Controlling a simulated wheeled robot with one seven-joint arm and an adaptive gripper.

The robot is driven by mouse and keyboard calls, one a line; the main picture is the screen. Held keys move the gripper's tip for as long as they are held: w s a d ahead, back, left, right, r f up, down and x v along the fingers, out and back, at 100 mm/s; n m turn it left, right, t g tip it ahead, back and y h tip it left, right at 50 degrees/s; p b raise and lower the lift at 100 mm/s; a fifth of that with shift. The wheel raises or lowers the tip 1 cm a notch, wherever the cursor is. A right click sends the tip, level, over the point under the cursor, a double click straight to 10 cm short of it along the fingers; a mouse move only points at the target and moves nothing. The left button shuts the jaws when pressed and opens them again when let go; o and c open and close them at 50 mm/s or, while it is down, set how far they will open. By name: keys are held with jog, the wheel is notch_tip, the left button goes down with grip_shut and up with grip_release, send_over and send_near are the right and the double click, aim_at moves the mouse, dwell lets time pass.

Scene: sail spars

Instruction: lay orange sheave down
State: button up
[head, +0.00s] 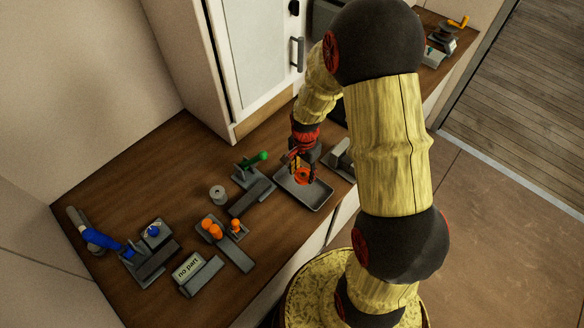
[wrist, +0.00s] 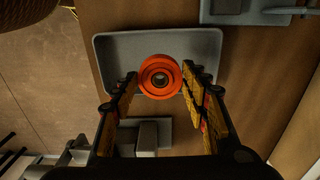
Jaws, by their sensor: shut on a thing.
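The orange sheave (head: 302,176) is a grooved wheel with a dark centre hole. It is held between the fingertips of my gripper (head: 303,170) over the grey tray (head: 312,198). In the wrist view the sheave (wrist: 148,90) sits between both fingers of my gripper (wrist: 160,78), with the tray (wrist: 115,52) behind it. The tray looks empty. I cannot tell how much gap lies between the sheave and the tray floor.
Left of the tray stand a fixture with a green handle (head: 257,158), a grey cylinder (head: 217,193), a stand with orange parts (head: 214,231), a "no part" sign (head: 187,267) and a blue-handled tool (head: 98,238). A grey block (wrist: 147,138) is close to the tray.

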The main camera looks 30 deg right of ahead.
aim_at(303, 176)
jog(key=shift+s+d, duration=0.15)
jog(key=shift+a, duration=0.2)
jog(key=shift+f+b, duration=1.3)
jog(key=shift+f, duration=0.45)
jog(key=shift+f+b, duration=0.9)
jog(key=shift+f, duration=0.35)
jog(key=o, duration=1.1)
jog(key=shift+o, duration=0.2)
jog(key=shift+c, duration=0.8)
